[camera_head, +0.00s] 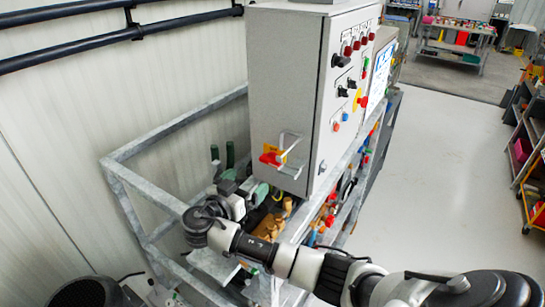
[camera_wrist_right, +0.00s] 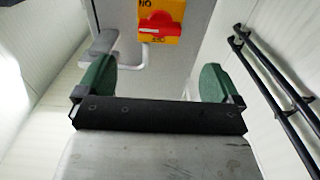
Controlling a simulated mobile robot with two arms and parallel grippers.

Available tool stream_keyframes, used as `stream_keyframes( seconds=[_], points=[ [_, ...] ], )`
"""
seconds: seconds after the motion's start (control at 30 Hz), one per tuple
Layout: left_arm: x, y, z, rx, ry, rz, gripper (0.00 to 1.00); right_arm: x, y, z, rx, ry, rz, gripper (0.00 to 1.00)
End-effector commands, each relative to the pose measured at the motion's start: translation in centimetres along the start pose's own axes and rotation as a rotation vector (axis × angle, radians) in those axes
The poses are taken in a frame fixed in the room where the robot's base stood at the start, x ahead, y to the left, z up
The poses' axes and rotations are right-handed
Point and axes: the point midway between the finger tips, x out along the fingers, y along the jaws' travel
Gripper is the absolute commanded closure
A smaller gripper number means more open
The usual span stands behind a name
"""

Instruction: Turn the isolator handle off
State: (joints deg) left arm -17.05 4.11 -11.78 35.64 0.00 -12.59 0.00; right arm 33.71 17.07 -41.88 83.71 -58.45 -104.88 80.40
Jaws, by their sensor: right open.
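The isolator handle (camera_head: 268,158) is a red knob on a yellow plate, on the near side of a grey control cabinet (camera_head: 285,85). A pale bent guard bar (camera_head: 290,140) stands around it. In the right wrist view the red handle (camera_wrist_right: 160,27) is at the top, with upside-down lettering on its plate. My right gripper (camera_head: 222,155) is left of the handle in the head view. Its green fingers are wide apart and empty in the wrist view (camera_wrist_right: 155,82), and the handle is beyond them, not touched. My left gripper is not in view.
A grey metal frame (camera_head: 140,155) surrounds the cabinet and the pump parts below. Black pipes (camera_head: 90,45) run along the white wall at the left. Other switches and buttons (camera_head: 350,75) are on the cabinet's front. The floor (camera_head: 435,150) at the right is clear.

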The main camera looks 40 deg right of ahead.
Motion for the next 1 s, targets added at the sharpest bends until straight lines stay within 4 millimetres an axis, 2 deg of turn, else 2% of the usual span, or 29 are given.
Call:
stream_keyframes(
  seconds=[0.03, 0.23, 0.5, 0.7, 0.97, 1.0],
  points=[
    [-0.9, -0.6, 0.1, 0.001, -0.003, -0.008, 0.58, 0.9, 0.1, -0.6, -0.003, 0.004, 0.004, 0.04],
    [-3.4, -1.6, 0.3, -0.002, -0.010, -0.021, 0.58, 5.0, 0.1, -0.8, -0.005, 0.005, 0.004, 0.04],
    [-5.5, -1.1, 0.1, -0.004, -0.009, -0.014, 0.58, 9.4, 0.1, -0.5, -0.003, 0.002, 0.002, 0.04],
    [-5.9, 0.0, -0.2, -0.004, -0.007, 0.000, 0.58, 10.7, 0.0, -0.1, -0.001, 0.000, 0.001, 0.04],
    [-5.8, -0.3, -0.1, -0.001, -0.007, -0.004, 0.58, 10.8, 0.0, 0.0, 0.000, 0.000, 0.001, 0.04],
    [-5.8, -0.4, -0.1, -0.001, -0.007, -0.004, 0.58, 10.8, 0.0, 0.0, 0.000, 0.000, 0.001, 0.09]
  ],
)
